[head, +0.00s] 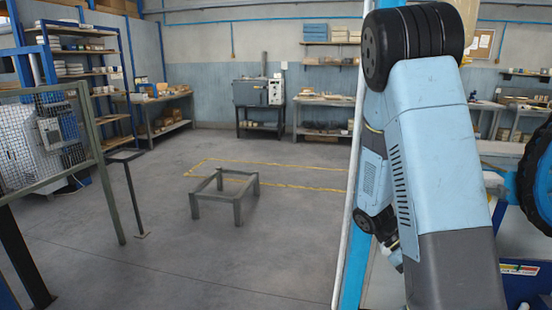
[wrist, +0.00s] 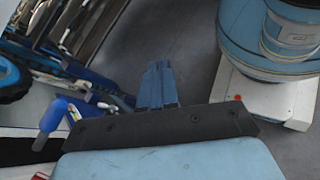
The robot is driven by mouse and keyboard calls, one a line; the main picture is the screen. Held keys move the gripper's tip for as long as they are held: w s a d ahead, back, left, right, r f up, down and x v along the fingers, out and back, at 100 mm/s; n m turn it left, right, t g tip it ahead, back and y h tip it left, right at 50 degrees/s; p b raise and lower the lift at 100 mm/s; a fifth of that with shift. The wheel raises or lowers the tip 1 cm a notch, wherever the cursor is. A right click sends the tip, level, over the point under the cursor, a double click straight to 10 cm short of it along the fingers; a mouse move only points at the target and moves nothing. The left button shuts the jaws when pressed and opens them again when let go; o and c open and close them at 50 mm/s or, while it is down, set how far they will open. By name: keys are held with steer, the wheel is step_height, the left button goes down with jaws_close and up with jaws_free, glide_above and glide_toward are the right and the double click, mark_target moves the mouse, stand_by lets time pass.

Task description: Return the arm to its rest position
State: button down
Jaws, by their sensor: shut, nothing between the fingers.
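My gripper (wrist: 157,72) shows in the wrist view as blue fingers close together beyond a dark bracket. It is shut, with nothing held between the fingers, and it points over the grey floor. In the head view my light blue and dark grey arm is folded at the right, with its upper part raised high. The gripper's fingers cannot be made out clearly there.
A mesh guard panel (head: 45,140) is at the left. Shelving (head: 85,52), workbenches (head: 325,102) and a grey cabinet (head: 250,92) line the back. The middle floor is otherwise clear.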

steer(key=s+a+r+m+t+y, duration=0.1)
steer(key=s+a+r+t+y, duration=0.1)
steer(key=a+r+t+y, duration=0.2)
steer(key=s+a+r+m+t+y, duration=0.2)
steer(key=a+r+t, duration=0.9)
steer(key=r, duration=0.8)
steer(key=shift+s+a+y, duration=0.25)
steer(key=shift+s+y, duration=0.45)
steer(key=shift+y, duration=0.3)
